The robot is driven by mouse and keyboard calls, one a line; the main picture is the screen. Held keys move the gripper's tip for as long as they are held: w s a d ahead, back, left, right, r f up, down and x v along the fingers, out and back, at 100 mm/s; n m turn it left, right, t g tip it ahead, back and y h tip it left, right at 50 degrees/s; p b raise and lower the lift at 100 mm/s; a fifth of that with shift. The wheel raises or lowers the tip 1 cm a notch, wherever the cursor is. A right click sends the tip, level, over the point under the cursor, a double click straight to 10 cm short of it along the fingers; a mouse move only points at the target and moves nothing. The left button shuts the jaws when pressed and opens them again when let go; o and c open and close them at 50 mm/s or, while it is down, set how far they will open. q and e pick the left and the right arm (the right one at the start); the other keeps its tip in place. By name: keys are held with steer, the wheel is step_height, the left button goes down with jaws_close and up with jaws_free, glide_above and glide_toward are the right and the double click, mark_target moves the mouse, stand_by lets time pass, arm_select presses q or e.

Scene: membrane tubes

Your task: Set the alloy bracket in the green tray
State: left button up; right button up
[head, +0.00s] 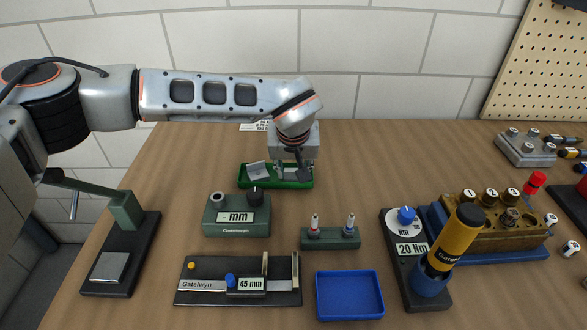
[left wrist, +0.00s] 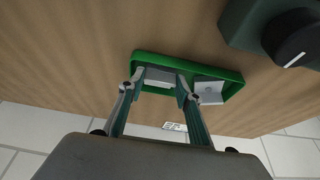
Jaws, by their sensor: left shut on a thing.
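The green tray (head: 244,182) lies at the back middle of the table; it also shows in the left wrist view (left wrist: 232,78). My left gripper (head: 295,170) points down over the right part of the tray in the head view. In the left wrist view its fingers (left wrist: 160,84) are closed on a grey piece, which looks like the alloy bracket (left wrist: 160,77). The piece is at the tray, but whether it touches the floor is hard to tell. A second, light grey bent bracket (head: 258,170) rests in the tray's other half; it also shows in the left wrist view (left wrist: 209,93).
A green gauge box (head: 236,215) marked mm stands in front of the tray. A small green stand (head: 330,239), a black 45 mm fixture (head: 238,283) and an empty blue tray (head: 349,295) are nearer. A torque stand (head: 415,250) is to the right.

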arm_select(q)
steer(key=o, duration=0.9)
steer(key=shift+r, duration=0.35)
steer(key=v, duration=1.1)
steer(key=shift+s+a+r+p, duration=0.1)
steer(key=shift+s+r+p, duration=0.05)
steer(key=shift+r+p, duration=0.15)
steer(key=shift+f, duration=0.1)
